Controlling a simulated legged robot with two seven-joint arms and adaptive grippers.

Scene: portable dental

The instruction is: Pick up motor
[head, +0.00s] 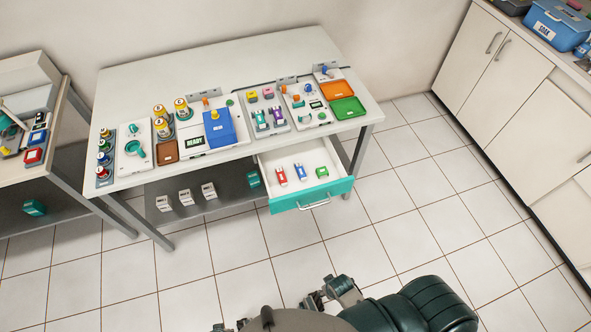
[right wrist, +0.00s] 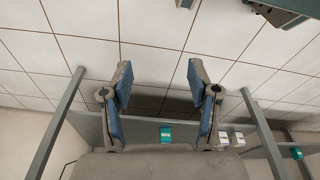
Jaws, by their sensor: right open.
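No part in view can be told for certain as the motor by its look or a readable label. The white worktable (head: 240,60) carries several small coloured parts and modules. Its open teal-fronted drawer (head: 322,197) holds a red-and-blue part (head: 281,177), a second small part (head: 300,172) and a green part (head: 322,171). My right gripper (right wrist: 159,75) is open and empty in the right wrist view, its blue-padded fingers wide apart and apart from the table. My right arm (head: 425,305) shows at the bottom of the head view. My left gripper cannot be made out.
A teal box (head: 253,177) and several white boxes (head: 186,197) stand on the lower shelf. A side table (head: 50,150) is at left, cabinets (head: 490,85) at right. The tiled floor is clear.

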